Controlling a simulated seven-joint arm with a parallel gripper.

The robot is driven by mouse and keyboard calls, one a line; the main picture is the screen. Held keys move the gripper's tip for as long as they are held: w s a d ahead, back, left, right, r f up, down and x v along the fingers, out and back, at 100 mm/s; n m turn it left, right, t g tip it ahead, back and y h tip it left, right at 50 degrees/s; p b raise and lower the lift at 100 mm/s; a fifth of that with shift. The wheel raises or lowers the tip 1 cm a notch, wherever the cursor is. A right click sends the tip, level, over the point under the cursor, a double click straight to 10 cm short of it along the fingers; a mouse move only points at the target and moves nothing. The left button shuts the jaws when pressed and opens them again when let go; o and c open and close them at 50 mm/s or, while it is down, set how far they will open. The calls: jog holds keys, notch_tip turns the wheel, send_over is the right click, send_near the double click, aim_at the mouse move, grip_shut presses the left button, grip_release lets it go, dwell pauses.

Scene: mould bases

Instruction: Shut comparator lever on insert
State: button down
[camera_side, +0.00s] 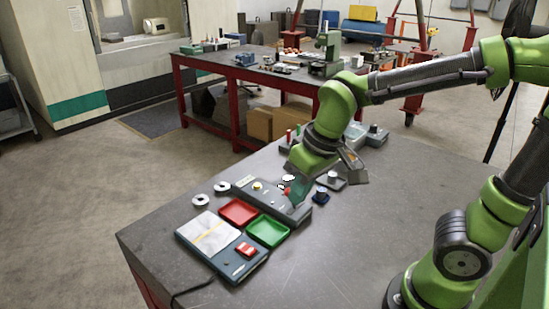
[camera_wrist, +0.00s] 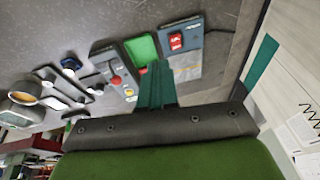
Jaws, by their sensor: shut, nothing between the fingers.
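The comparator is a long grey fixture (camera_side: 247,189) on the near bench, with a yellow part and a small red-tipped part (camera_side: 287,189) on top. The red tip, which may be the lever's knob, also shows in the wrist view (camera_wrist: 117,80). My gripper (camera_side: 296,201) has teal fingers and is shut and empty above the fixture's right end, beside the red tip. In the wrist view the shut fingers (camera_wrist: 157,70) appear to the right of the fixture. I cannot tell whether they touch anything, nor how far the lever is closed on the insert.
A red tray (camera_side: 239,211) and a green tray (camera_side: 267,231) lie in front of the fixture. A dark unit (camera_side: 235,271) with a red display stands nearer. Two round metal rings (camera_side: 211,192) lie left. Small dark stands (camera_side: 320,196) are right.

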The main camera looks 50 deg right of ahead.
jog(key=w+f+n+g+h, duration=0.2)
jog(key=w+h, duration=0.4)
jog(key=w, duration=0.3)
jog(key=shift+a+f+n, duration=0.25)
jog(key=shift+a+n, duration=0.2)
jog(key=shift+n, duration=0.35)
jog(key=shift+f, duration=0.1)
jog(key=w+d+f, duration=0.1)
jog(key=d+f, duration=0.7)
jog(key=shift+w+d, duration=0.15)
